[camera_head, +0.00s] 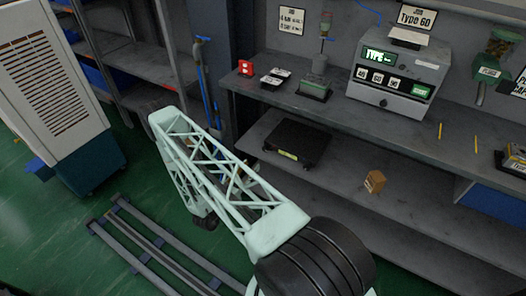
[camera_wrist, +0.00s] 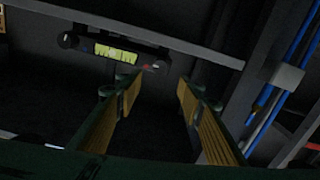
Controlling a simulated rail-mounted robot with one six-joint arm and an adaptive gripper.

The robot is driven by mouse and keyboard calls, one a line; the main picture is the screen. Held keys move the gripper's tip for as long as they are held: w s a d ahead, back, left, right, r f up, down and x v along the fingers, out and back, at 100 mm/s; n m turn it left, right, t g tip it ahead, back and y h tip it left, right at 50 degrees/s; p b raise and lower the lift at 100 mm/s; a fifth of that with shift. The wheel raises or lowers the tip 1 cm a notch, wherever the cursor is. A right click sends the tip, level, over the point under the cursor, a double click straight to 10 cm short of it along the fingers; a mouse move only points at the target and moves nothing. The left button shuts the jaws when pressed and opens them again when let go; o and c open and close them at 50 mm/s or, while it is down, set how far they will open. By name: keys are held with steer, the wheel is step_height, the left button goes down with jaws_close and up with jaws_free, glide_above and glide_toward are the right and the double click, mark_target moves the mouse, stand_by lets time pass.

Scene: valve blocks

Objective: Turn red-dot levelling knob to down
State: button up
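A black flat case (camera_head: 297,142) with a yellow-green level vial on its front lies on the lower shelf in the head view. In the wrist view its dark front bar (camera_wrist: 84,41) carries the bright vial (camera_wrist: 115,52). A small red mark (camera_wrist: 148,68) shows at one end of the bar, by a dark rounded knob (camera_wrist: 161,67). My gripper (camera_wrist: 157,85) is open, its two yellow-padded fingers apart with nothing between them. The red mark and knob lie just beyond the fingertips; contact cannot be told. The knob's setting is unclear.
A small brown block (camera_head: 374,181) sits right of the case on the lower shelf. The upper shelf (camera_head: 330,110) overhangs it and holds a grey Type 60 device (camera_head: 398,78). Blue pipes (camera_head: 207,85) stand left of the shelves; they also show in the wrist view (camera_wrist: 270,110).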

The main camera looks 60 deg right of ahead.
mark_target(265, 150)
steer(key=shift+d, duration=0.1)
stand_by(0.3)
steer(key=shift+w+d+b, duration=0.2)
steer(key=shift+d+b, duration=0.45)
steer(key=shift+d, duration=2.75)
steer(key=shift+w+d+b, duration=0.15)
steer(key=shift+d+b, duration=0.45)
steer(key=shift+d, duration=2.8)
steer(key=shift+c, duration=0.7)
steer(key=c, duration=0.7)
